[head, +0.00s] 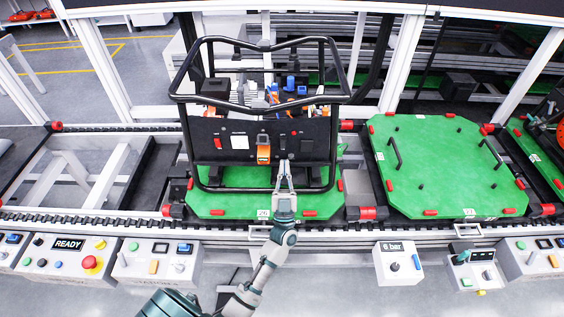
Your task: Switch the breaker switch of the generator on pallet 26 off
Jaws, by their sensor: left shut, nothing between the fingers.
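The generator (235,128) has a black tube frame and a dark front panel, and it stands on a green pallet (240,203). A small number label (263,213) is on the pallet's front edge, too small to read surely. The panel carries a white plate, an orange part (263,153), and small red parts at its left and right. I cannot tell which is the breaker switch or its position. My left gripper (284,165) is shut and empty, with its tips at the lower panel, right of the orange part. Contact is unclear. My right gripper is not in view.
A second green pallet (440,185) with black handles stands to the right, bare of any generator. Control boxes line the front: one marked READY (68,250), one marked 6 bar (398,262). The frame's tubes surround the panel. The conveyor at left is empty.

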